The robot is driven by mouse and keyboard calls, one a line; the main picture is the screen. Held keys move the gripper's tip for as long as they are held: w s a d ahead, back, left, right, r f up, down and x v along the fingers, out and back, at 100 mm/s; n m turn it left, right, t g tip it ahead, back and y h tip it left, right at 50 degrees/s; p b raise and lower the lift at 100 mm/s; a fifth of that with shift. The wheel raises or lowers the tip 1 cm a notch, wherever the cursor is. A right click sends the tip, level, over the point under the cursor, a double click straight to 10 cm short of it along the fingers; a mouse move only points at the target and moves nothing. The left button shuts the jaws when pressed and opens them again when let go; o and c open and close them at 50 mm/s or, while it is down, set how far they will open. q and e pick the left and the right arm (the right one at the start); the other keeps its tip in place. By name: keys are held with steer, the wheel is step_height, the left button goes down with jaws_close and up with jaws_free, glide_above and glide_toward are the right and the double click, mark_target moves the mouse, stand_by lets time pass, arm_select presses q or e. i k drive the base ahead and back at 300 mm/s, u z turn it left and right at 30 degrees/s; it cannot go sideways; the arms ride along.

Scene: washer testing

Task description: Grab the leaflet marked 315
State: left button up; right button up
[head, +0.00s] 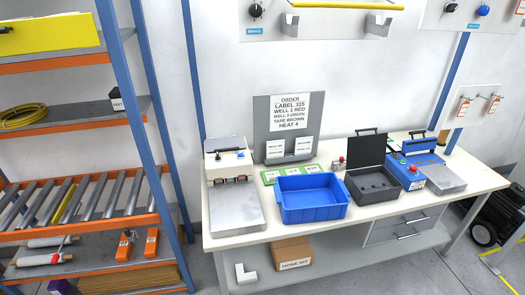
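Two white leaflets, a left one (275,148) and a right one (303,146), stand side by side in a grey holder (262,133) at the back of the workbench. Their print is too small to read, so I cannot tell which is marked 315. An order sheet (289,110) above them reads label 315, well 1 red, well 3 green, tape brown, heat 4. Neither of my grippers is in view.
The white workbench (375,215) carries a grey-and-white machine (232,196), green labelled cards (269,177), an empty-looking blue tray (313,211), an open dark case (373,187) and a blue machine (420,162). A shelving rack (136,100) stands left.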

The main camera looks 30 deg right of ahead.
mark_target(303, 145)
steer(key=u, duration=0.1)
steer(key=k, duration=0.55)
steer(key=z, duration=1)
steer(key=i, duration=0.5)
steer(key=z, duration=0.05)
